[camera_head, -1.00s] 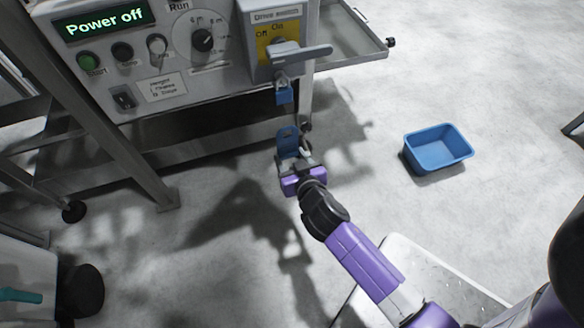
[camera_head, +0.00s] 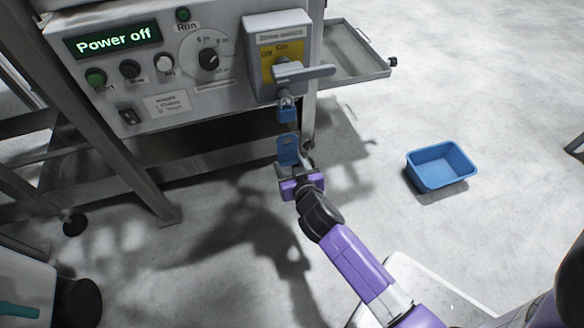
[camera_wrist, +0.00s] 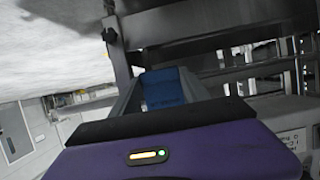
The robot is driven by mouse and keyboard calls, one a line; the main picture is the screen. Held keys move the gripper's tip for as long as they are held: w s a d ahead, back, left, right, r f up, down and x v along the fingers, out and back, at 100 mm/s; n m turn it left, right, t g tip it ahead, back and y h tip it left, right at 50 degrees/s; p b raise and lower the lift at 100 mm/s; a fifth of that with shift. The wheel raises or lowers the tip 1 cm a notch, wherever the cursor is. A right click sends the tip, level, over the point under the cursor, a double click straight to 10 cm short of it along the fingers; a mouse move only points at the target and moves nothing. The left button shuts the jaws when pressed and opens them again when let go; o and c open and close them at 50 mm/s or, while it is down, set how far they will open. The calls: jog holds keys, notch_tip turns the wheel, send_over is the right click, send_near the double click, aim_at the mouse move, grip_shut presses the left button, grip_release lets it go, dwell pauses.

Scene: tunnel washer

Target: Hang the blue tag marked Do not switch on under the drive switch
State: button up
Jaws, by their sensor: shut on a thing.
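The blue tag (camera_head: 288,150) is held upright in my gripper (camera_head: 296,168), below the drive switch in the head view. It also shows in the wrist view (camera_wrist: 163,88), between the fingers; its writing cannot be read. The drive switch (camera_head: 290,71) is a grey handle on a yellow plate marked Off and On, in a grey box at the panel's right end. A blue padlock (camera_head: 287,109) hangs under the handle. In the head view the tag is a little below the padlock, with a small gap between them in the picture.
The control panel (camera_head: 150,72) has a display reading "Power off", buttons and a dial. An empty tray (camera_head: 352,62) sticks out at the panel's right. A blue bin (camera_head: 440,166) stands on the floor at right. The floor around it is clear.

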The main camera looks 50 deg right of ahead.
aim_at(288, 158)
jog(key=shift+w+d, duration=0.4)
jog(key=shift+w, duration=0.2)
jog(key=shift+w+d, duration=0.4)
jog(key=shift+w, duration=0.2)
jog(key=shift+w+d+r+p, duration=0.1)
jog(key=shift+r+p, duration=0.1)
jog(key=shift+p, duration=0.25)
jog(key=shift+r+p, duration=3.85)
jog(key=shift+r, duration=0.05)
jog(key=shift+w+d+f, duration=0.1)
jog(key=shift+w+f, duration=0.05)
jog(key=shift+b+x, duration=0.85)
jog(key=shift+x, duration=0.95)
jog(key=shift+f, duration=0.1)
